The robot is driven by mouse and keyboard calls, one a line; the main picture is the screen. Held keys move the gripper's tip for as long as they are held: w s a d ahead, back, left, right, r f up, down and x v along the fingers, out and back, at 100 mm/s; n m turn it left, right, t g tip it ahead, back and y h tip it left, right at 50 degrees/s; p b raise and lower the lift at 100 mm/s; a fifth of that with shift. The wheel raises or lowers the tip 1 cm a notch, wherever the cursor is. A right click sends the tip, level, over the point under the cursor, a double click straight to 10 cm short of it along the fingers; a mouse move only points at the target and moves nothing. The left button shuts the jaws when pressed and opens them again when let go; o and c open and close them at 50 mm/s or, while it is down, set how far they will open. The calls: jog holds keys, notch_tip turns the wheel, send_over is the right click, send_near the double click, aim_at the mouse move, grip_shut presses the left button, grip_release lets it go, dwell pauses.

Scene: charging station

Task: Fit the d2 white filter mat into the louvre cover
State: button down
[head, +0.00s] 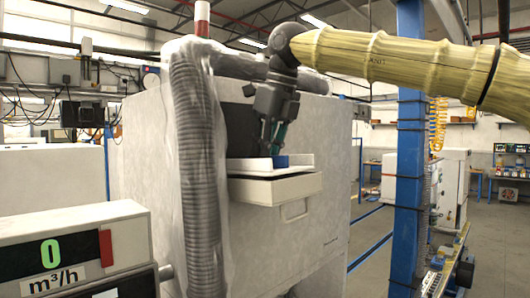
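My gripper (273,135) points down over a pale drawer-like box (268,191) that juts from the front of a large white cabinet (300,120). Its teal fingers end just above or at a small blue piece (281,161); I cannot tell whether they touch it or how far apart they are. A thin white raised piece (248,164) lies on top of the box beside the blue piece. I cannot tell whether it is the filter mat. No louvre cover can be made out. A dark recess behind the gripper is partly hidden by it.
A grey ribbed hose (198,170) runs down the cabinet's front, left of the box. A display unit (75,255) reading 0 m³/h stands at the lower left. A blue post (408,160) rises to the right. Open floor lies beyond the post.

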jog(key=shift+f+b, duration=0.85)
jog(key=shift+f, duration=0.65)
dwell(0.6)
jog(key=c, duration=1.4)
grip_release()
jog(key=shift+s, duration=0.1)
jog(key=v, duration=1.2)
